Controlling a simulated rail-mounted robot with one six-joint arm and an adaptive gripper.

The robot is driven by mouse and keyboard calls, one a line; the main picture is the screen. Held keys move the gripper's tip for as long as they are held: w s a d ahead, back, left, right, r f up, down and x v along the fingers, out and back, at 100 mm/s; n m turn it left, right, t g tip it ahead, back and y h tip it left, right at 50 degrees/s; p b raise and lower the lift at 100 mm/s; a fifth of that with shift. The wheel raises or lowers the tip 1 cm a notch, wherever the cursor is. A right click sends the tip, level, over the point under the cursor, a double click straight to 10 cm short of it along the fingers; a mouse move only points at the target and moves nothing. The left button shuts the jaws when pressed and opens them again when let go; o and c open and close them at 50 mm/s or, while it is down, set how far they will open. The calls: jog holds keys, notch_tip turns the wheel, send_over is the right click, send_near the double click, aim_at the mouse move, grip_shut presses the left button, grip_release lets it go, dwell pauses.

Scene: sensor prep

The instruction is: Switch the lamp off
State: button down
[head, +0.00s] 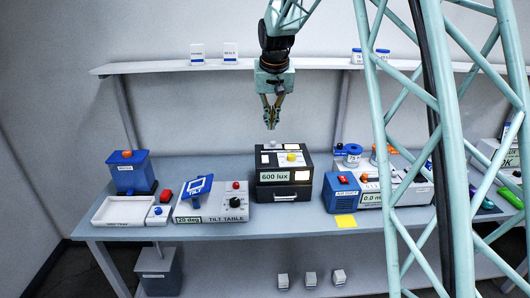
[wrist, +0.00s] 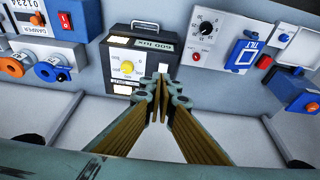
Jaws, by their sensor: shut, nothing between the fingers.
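The lamp unit is a black box (head: 285,196) on the bench, marked "600 lux", with a bright panel (head: 303,175) on its front. A yellow knob (head: 292,157) sits on its top. In the wrist view the black box (wrist: 175,35) and the yellow knob (wrist: 127,67) show left of and above the fingers. My gripper (head: 271,127) is shut and empty, hanging above the box with its fingers pointing down. Its closed fingertips also show in the wrist view (wrist: 160,82), right of the knob. I cannot tell how far above the box they are.
A tilt table unit (head: 212,205) stands left of the lamp, with a white tray (head: 118,210) and blue box (head: 130,175) farther left. A blue air unit (head: 341,192) stands close on the right. A shelf (head: 150,67) runs behind. A yellow note (head: 346,221) lies at the front.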

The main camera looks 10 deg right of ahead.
jog(key=w+f+p, duration=0.1)
jog(key=w+f, duration=0.5)
jog(key=w, duration=0.2)
jog(key=shift+w+a+f, duration=0.2)
jog(key=shift+w+f, duration=0.05)
jog(key=shift+w, duration=0.05)
jog(key=shift+f, duration=0.15)
send_over(265, 157)
jog(key=s, duration=0.1)
notch_tip(265, 157, down, 11)
jog(key=shift+s+a+r+p, duration=0.1)
jog(key=shift+s+a+p, duration=0.05)
jog(key=shift+p, duration=0.2)
jog(key=shift+f, duration=1.1)
jog(key=shift+w, duration=0.2)
